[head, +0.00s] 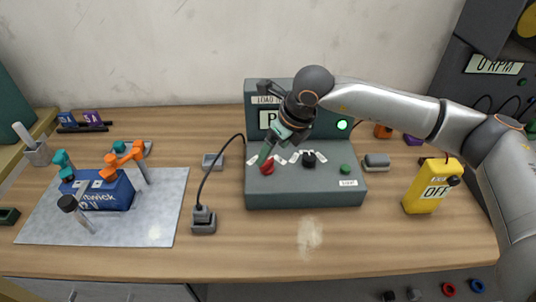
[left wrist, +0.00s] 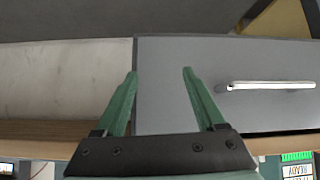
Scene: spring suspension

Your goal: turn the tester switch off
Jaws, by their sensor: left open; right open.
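The tester (head: 305,193) is a dark grey console with an upright back panel on the wooden table. Its back panel has a lit green lamp (head: 342,125) and a sign partly hidden by my right arm. A red knob (head: 267,168) sits at the left of its sloped front, a black knob (head: 309,159) in the middle and a green button (head: 345,169) at the right. My right gripper (head: 265,158) points down just above the red knob; I cannot tell whether it touches. My left gripper (left wrist: 160,72) is open and empty in the left wrist view.
A yellow box (head: 432,186) reading "OFF" stands right of the tester. A cable runs from the tester to a small grey block (head: 203,220). A grey cabinet (left wrist: 240,80) faces my left gripper.

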